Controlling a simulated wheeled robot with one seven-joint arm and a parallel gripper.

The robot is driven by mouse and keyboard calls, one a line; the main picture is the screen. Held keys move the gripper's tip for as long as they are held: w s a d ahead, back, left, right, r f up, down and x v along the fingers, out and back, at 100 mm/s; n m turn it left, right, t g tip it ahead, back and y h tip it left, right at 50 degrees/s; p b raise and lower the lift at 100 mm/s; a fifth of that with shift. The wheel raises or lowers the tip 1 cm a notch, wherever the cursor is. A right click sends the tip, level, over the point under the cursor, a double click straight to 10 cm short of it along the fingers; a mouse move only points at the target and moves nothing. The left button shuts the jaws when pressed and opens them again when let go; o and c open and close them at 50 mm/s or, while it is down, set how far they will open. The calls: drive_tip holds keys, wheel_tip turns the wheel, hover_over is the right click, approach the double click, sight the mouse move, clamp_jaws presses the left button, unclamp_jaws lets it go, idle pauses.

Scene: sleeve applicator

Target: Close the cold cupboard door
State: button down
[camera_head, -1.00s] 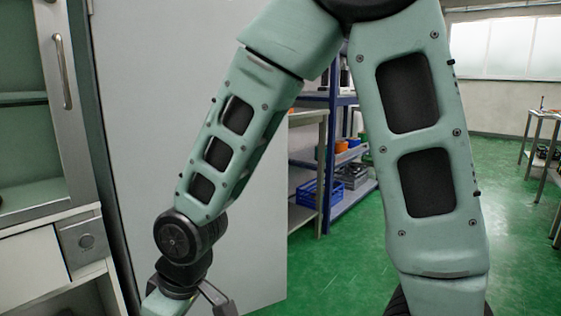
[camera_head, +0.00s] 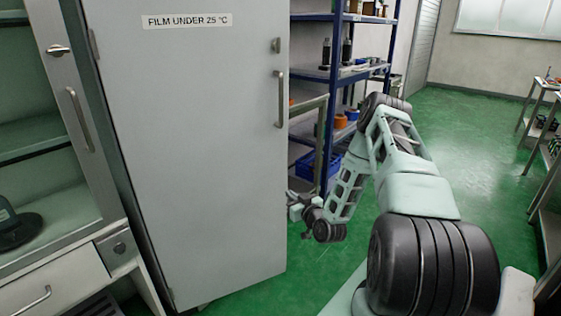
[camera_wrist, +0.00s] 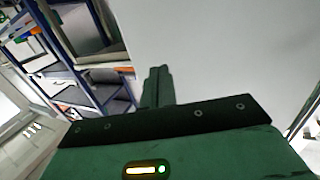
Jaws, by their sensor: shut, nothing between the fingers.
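The cold cupboard door (camera_head: 195,150) is a tall pale grey panel in the head view, labelled "FILM UNDER 25 °C". Its hinges are on the left edge, and its upright bar handle (camera_head: 280,99) is near the right edge. I cannot tell whether it sits flush with its frame; the cupboard's inside does not show. My gripper (camera_head: 292,205) is low beside the door's right edge; contact cannot be made out. In the wrist view, its fingers (camera_wrist: 158,86) are together and empty, with a pale flat panel (camera_wrist: 230,55) beyond them.
A glass-fronted cabinet (camera_head: 75,110) with a drawer below stands left of the door. A blue shelf rack (camera_head: 332,90) with bottles and a blue crate stands behind the door's right edge. Open green floor (camera_head: 470,140) lies to the right, with a bench (camera_head: 545,125) at the far right.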

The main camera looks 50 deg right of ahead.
sight(277, 172)
drive_tip(key=shift+m+h, duration=0.4)
drive_tip(key=shift+h, duration=0.2)
drive_tip(key=x, duration=0.4)
drive_tip(key=d+p+x, duration=0.1)
drive_tip(key=x, duration=0.8)
drive_tip(key=shift+s+d+r+p, duration=0.3)
drive_tip(key=shift+s+d+p, duration=0.05)
drive_tip(key=shift+d, duration=0.05)
drive_tip(key=shift+w, duration=0.1)
